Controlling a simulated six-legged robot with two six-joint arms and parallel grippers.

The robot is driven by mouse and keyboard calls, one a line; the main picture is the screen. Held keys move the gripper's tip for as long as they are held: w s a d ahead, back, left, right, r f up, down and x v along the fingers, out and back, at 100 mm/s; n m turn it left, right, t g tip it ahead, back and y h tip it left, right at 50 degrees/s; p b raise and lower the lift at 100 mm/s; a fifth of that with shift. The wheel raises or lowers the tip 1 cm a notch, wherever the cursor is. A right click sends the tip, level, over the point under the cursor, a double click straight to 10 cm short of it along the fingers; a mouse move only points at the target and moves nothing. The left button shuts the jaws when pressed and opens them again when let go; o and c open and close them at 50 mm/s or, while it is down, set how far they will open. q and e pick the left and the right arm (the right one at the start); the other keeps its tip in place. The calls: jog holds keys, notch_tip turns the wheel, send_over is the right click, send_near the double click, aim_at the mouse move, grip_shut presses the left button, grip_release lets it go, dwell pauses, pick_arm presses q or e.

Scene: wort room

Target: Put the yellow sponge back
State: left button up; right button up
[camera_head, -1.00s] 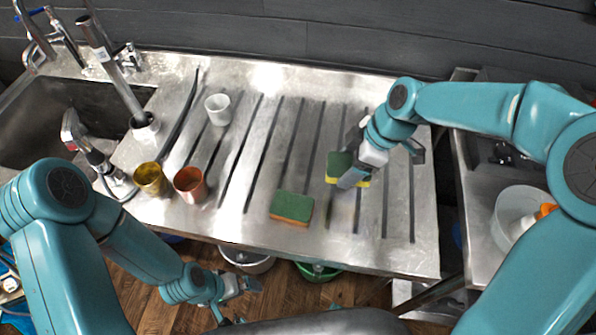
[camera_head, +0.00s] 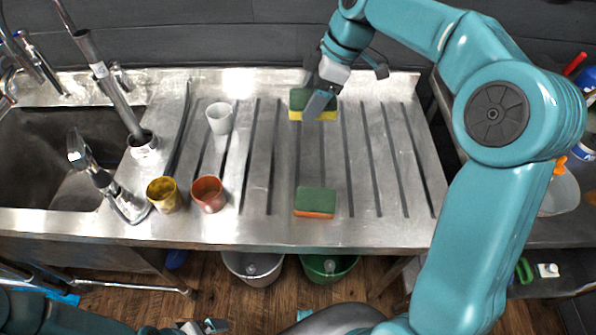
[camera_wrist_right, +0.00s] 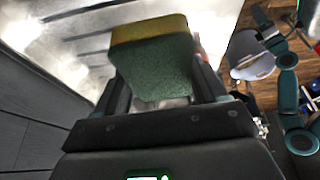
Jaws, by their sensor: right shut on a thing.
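The yellow sponge (camera_head: 312,105), yellow with a green top, is in my right gripper (camera_head: 320,96) over the back of the ribbed steel drainboard (camera_head: 270,215). In the right wrist view the same sponge (camera_wrist_right: 155,65) sits between the two fingers, which are shut on it. I cannot tell whether it touches the steel. A second sponge (camera_head: 315,202), orange with a green top, lies near the front edge. My left gripper (camera_head: 207,326) is low at the bottom edge, mostly cut off, and its jaws are unclear.
A white cup (camera_head: 220,117), a yellow cup (camera_head: 164,194) and a copper cup (camera_head: 208,193) stand on the left part of the drainboard. The sink (camera_head: 45,150) and its taps lie further left. A grey bucket (camera_head: 253,267) and green bucket (camera_head: 328,267) stand below the front edge.

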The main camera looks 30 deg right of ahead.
jog(key=shift+s+d+f, duration=0.1)
jog(key=shift+d+f, duration=0.15)
jog(key=shift+d, duration=0.15)
send_over(310, 167)
jog(key=d, duration=0.2)
jog(key=f, duration=1.5)
jog(key=shift+s+a+f+b, duration=0.2)
jog(key=shift+s+f+b, duration=0.1)
jog(key=shift+s, duration=0.1)
jog(key=shift+a+f, duration=0.15)
jog(key=shift+f, duration=0.15)
notch_tip(310, 167, down, 4)
jog(key=shift+a+r, duration=0.1)
jog(key=shift+f, duration=0.25)
jog(key=o, duration=0.9)
jog(key=shift+o, duration=0.2)
jog(key=shift+r, duration=0.1)
